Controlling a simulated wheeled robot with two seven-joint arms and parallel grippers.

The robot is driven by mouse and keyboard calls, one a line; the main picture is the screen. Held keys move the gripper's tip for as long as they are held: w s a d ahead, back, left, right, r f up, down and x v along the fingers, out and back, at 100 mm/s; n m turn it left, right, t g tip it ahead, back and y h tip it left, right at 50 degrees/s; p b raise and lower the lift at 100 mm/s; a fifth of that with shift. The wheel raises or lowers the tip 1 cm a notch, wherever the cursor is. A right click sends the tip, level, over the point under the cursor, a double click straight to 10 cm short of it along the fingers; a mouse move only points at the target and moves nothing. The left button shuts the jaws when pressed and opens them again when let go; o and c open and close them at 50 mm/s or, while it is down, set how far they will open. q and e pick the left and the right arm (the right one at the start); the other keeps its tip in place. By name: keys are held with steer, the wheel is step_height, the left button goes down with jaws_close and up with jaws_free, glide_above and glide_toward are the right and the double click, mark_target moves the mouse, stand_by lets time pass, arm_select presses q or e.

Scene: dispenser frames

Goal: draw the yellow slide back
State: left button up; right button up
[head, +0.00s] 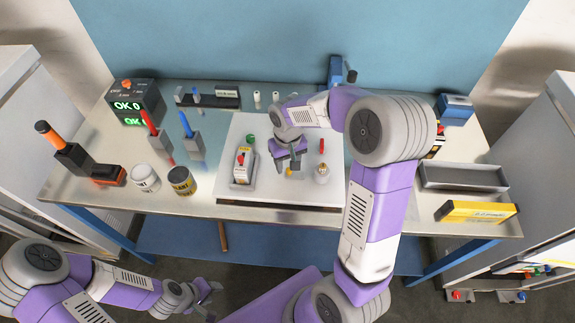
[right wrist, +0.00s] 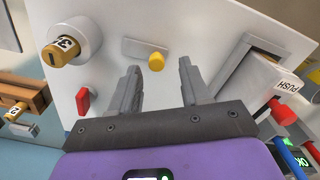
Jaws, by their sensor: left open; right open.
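The yellow slide knob (right wrist: 156,62) sits on a short grey plate (right wrist: 135,46) on the white panel (right wrist: 105,75). In the head view the knob (head: 289,171) shows just below my right gripper (head: 291,162). My right gripper (right wrist: 160,84) is open and empty. In the right wrist view the knob appears between and beyond its two fingertips, with no visible contact. My left gripper (head: 207,293) is open and empty, low in front of the table at the lower left.
On the panel, a white dispenser marked PUSH (right wrist: 268,78), a round holder with a yellow labelled cylinder (right wrist: 66,50) and a red piece (right wrist: 83,100) surround the knob. Jars (head: 182,181), a grey tray (head: 462,177) and a yellow box (head: 475,212) stand on the table.

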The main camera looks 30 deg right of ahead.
mark_target(288, 170)
step_height(288, 170, up, 6)
steer(key=shift+f+p, duration=0.2)
steer(key=shift+p, duration=0.1)
stand_by(0.3)
